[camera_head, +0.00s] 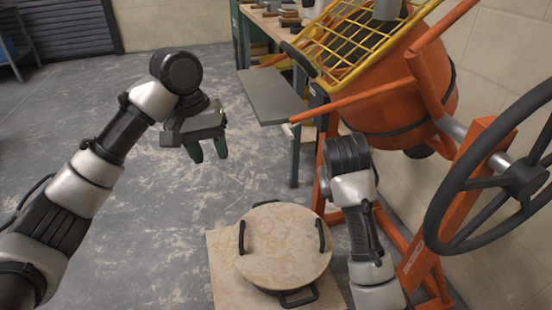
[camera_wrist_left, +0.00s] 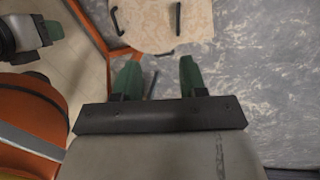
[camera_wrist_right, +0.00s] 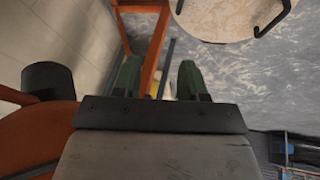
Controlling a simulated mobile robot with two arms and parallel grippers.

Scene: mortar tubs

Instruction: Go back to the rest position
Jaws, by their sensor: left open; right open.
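My left gripper (camera_head: 208,150) hangs in the air over the floor, left of the mixer, with its green fingers apart and nothing between them. Its spread fingers also show in the left wrist view (camera_wrist_left: 159,78). My right gripper (camera_wrist_right: 159,78) has its green fingers apart and empty in the right wrist view. In the head view it is hidden behind its own arm, in front of the mixer. A round beige lid (camera_head: 285,243) with two black handles covers a dark tub (camera_head: 298,297). Both grippers are clear of the lid.
The tub stands on a beige board (camera_head: 226,272) on the floor. An orange mixer (camera_head: 436,100) with a yellow grid (camera_head: 357,38) and a black handwheel (camera_head: 438,203) stands close on the right. A workbench with a grey shelf (camera_head: 268,98) is behind. The floor at left is clear.

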